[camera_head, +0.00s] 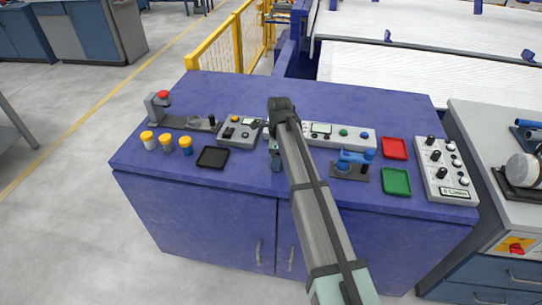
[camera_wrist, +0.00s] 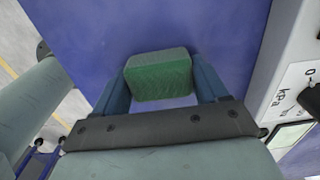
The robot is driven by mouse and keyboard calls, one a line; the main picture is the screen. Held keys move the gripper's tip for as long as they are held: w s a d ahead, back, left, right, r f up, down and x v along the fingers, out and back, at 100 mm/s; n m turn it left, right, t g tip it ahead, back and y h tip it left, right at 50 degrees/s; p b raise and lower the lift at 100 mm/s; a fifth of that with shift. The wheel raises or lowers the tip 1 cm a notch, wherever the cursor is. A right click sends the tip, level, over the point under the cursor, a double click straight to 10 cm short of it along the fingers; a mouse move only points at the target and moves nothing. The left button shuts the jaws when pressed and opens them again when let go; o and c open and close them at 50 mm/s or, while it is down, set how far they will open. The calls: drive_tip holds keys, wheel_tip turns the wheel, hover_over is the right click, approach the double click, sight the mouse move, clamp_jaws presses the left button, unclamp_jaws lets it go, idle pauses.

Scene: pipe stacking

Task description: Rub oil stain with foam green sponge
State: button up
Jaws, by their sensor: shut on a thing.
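A green foam sponge (camera_wrist: 160,75) sits between the two blue-grey fingers of my gripper (camera_wrist: 160,82) in the wrist view. My gripper is shut on it, with the blue tabletop behind it. In the head view my gripper (camera_head: 275,158) is over the middle of the blue workbench (camera_head: 240,95), between two control boxes. The arm hides part of the bench, and the sponge is hard to make out there. I cannot clearly make out an oil stain in either view.
A grey control box (camera_head: 241,131) and a long white panel (camera_head: 338,134) flank my gripper. A black tray (camera_head: 212,157) and yellow-capped bottles (camera_head: 166,143) stand left. A blue clamp (camera_head: 352,162), red tray (camera_head: 394,148) and green tray (camera_head: 396,182) stand right. The bench's back strip is clear.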

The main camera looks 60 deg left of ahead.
sight(261, 160)
drive_tip(key=shift+w+d, duration=1.35)
drive_tip(key=shift+d, duration=0.05)
drive_tip(key=shift+s+a, duration=3.5)
drive_tip(key=shift+a, duration=0.1)
wheel_tip(261, 160, up, 8)
drive_tip(key=shift+d, duration=0.15)
drive_tip(key=shift+w+r+n, duration=0.1)
drive_tip(key=shift+n, duration=0.2)
